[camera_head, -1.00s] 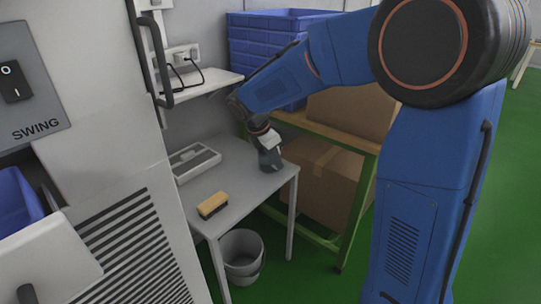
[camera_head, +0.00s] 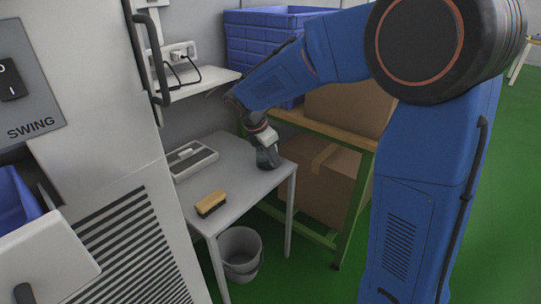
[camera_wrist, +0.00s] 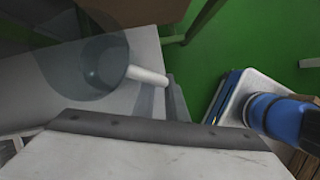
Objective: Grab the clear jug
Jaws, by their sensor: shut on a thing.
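The clear jug (camera_head: 268,158) stands near the right edge of the small grey table (camera_head: 236,198). In the wrist view the jug (camera_wrist: 84,66) shows as a see-through round body with a pale handle (camera_wrist: 148,76) pointing right. My gripper (camera_head: 264,140) reaches down to the jug from above and is shut on it.
A yellow brush (camera_head: 211,203) and a grey case (camera_head: 193,159) lie on the table. A bucket (camera_head: 240,252) stands below. Cardboard boxes (camera_head: 322,180) and blue crates (camera_head: 262,45) are on a green-framed rack (camera_head: 350,215) behind. A shelf (camera_head: 200,84) hangs above the table.

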